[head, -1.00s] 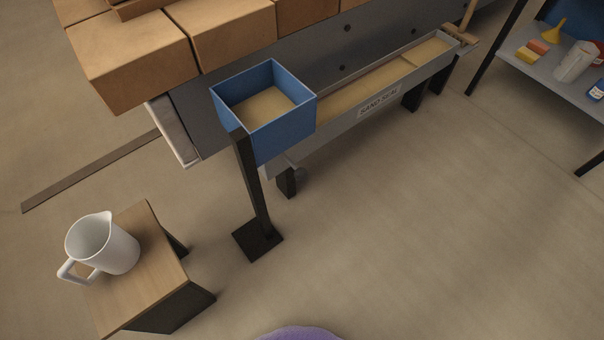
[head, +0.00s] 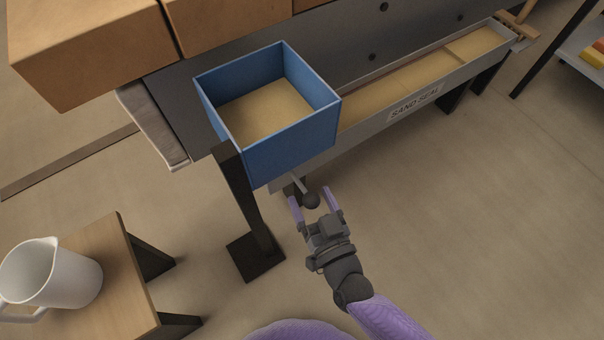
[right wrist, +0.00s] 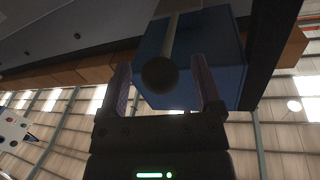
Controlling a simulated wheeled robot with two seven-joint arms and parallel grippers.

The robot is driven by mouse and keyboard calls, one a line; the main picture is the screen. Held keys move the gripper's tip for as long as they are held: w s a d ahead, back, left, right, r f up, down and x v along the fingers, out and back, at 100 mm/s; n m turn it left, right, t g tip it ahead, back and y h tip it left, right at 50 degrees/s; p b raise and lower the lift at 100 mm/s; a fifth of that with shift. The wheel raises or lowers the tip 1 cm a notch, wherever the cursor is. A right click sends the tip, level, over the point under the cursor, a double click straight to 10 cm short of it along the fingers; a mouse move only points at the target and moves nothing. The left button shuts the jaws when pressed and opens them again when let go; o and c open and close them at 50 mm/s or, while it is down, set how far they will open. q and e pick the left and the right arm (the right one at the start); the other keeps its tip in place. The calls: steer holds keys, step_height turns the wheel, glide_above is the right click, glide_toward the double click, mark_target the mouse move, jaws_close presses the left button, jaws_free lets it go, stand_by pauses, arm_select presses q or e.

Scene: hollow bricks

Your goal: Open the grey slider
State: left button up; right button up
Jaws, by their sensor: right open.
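The grey slider shows as a thin grey rod (head: 299,185) with a dark round knob (head: 311,201), below the front right corner of the blue box (head: 290,142). In the right wrist view the rod (right wrist: 171,35) runs along the blue box (right wrist: 215,72) to the knob (right wrist: 160,75). My right gripper (head: 310,195) is open, with one lilac finger on each side of the knob. The right wrist view shows the knob between the fingers (right wrist: 160,66), with gaps on both sides. My left gripper is in neither view.
The blue box holds sand and has a black post (head: 247,195) beside it. The sand seal trough (head: 413,105) runs off to the right. A white jug (head: 60,275) stands on a small wooden table (head: 122,270) at lower left. Floor on the right is clear.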

steer(key=shift+w+a, duration=0.15)
steer(key=shift+w, duration=0.2)
jaws_close()
